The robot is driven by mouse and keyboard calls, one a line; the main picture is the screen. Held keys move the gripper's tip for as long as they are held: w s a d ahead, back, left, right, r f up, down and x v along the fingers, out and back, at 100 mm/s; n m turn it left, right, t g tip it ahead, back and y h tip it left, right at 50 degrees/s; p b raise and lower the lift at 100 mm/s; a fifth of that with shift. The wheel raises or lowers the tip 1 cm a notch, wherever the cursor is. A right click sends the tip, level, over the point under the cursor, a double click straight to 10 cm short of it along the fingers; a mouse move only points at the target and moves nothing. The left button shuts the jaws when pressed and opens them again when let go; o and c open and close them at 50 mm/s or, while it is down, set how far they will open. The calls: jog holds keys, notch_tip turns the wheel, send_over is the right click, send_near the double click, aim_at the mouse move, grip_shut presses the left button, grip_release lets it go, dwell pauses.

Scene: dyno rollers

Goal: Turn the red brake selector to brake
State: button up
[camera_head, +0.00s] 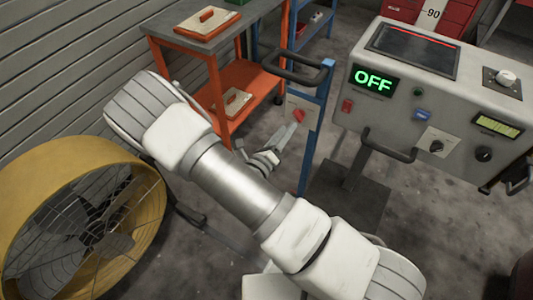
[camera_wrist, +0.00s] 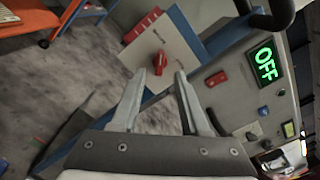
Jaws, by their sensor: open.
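The red brake selector (camera_head: 299,115) is a small red knob on a pale square plate (camera_head: 311,105), mounted on a blue post (camera_head: 310,155) left of the grey console. In the wrist view the selector (camera_wrist: 159,62) sits near the middle of the tilted plate (camera_wrist: 183,47). My gripper (camera_head: 285,142) is open just in front of and below the plate. In the wrist view its fingertips (camera_wrist: 161,74) are on either side of the line to the knob, with nothing between them. I cannot tell how far apart knob and tips are. The plate's markings are not legible.
The grey console (camera_head: 345,116) with a green OFF display (camera_head: 374,80) stands to the right. A black handle bar (camera_head: 295,75) curves above the plate. An orange cart (camera_head: 180,45) is behind left, and a yellow fan (camera_head: 20,175) stands at the left.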

jog(key=v, duration=1.1)
jog(key=shift+s+a, duration=0.15)
jog(key=shift+s, duration=0.1)
